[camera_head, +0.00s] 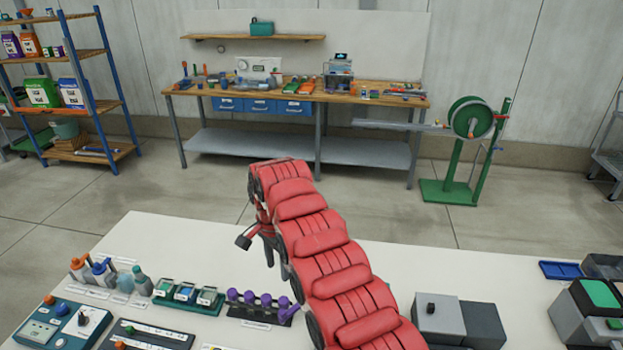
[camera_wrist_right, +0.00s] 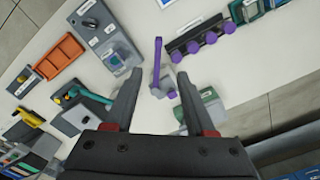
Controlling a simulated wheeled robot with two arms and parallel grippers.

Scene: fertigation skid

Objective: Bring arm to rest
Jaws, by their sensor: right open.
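My right arm (camera_head: 323,260), in red segments, reaches over the white bench from the lower right of the head view. Its gripper (camera_head: 258,243) hangs at the far end, above the bench. In the right wrist view the gripper (camera_wrist_right: 158,82) points down at the bench with its two fingers apart. The gap between the fingers is empty. A purple upright piece with a grey base (camera_wrist_right: 159,66) shows beyond the fingertips, apart from them as far as I can tell. My left gripper is not in view.
The white bench (camera_head: 180,232) carries bottles (camera_head: 101,271), a tray of green-and-blue boxes (camera_head: 187,296), a purple-knobbed rack (camera_head: 262,305) and a grey box (camera_head: 438,318). An orange tray (camera_wrist_right: 59,56) shows in the wrist view. A workbench (camera_head: 300,92) and green reel stand (camera_head: 455,165) stand behind, across open floor.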

